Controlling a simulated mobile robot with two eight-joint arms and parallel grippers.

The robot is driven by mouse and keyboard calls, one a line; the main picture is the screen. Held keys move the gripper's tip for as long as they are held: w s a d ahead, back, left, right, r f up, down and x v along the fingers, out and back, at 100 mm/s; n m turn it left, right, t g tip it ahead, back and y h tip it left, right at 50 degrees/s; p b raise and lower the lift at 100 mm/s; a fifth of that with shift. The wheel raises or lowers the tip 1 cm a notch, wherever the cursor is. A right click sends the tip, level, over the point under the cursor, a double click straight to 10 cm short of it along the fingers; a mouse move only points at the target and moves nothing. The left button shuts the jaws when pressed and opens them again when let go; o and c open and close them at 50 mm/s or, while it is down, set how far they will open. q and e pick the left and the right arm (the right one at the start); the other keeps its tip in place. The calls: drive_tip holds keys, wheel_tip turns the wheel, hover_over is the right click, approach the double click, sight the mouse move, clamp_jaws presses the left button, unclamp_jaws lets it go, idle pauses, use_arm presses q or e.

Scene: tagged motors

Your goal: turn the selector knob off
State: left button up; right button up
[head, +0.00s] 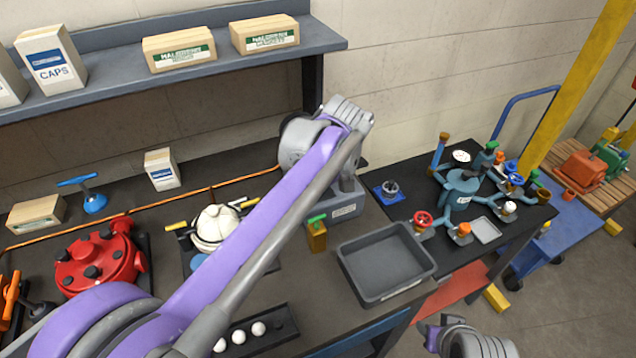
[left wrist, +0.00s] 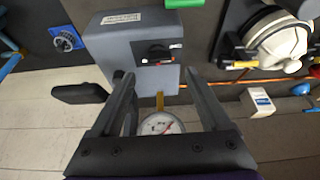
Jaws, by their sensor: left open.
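A grey box (left wrist: 125,45) with a white label carries a black selector knob (left wrist: 158,52) with a little red on it, in the left wrist view. The knob's handle looks about crosswise there; its exact setting is too small to read. In the head view the grey-blue box (head: 346,207) stands on the bench, mostly behind my left arm, and its knob is hidden. My left gripper (left wrist: 159,76) is open and empty, its fingers apart, pointing at the box face with the knob between and just beyond the tips. Of my right arm only a part shows at the bottom; its jaws are out of view.
A round gauge (left wrist: 160,124) lies between my finger bases in the wrist view. A white round housing (head: 214,226) sits left; a blue valve assembly (head: 463,187) sits right.

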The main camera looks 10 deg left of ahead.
use_arm(q)
drive_tip(key=v, duration=0.4)
drive_tip(key=shift+s+r, duration=0.15)
drive_tip(key=shift+r, duration=0.25)
drive_tip(key=s+a+f+m+h, duration=0.1)
drive_tip(key=s+a+f+m, duration=0.1)
drive_tip(key=s+f, duration=0.3)
drive_tip(key=s+a+f+m+t, duration=0.1)
drive_tip(key=s+a+f, duration=0.3)
drive_tip(key=s, duration=0.7)
drive_tip(key=s+a+f+m+t+h, duration=0.1)
drive_tip(key=s+a+f+m, duration=0.2)
drive_tip(key=s+f, duration=0.4)
drive_tip(key=shift+s+m+h, duration=0.3)
drive_tip(key=shift+s+m, duration=0.2)
drive_tip(key=shift+s, duration=0.1)
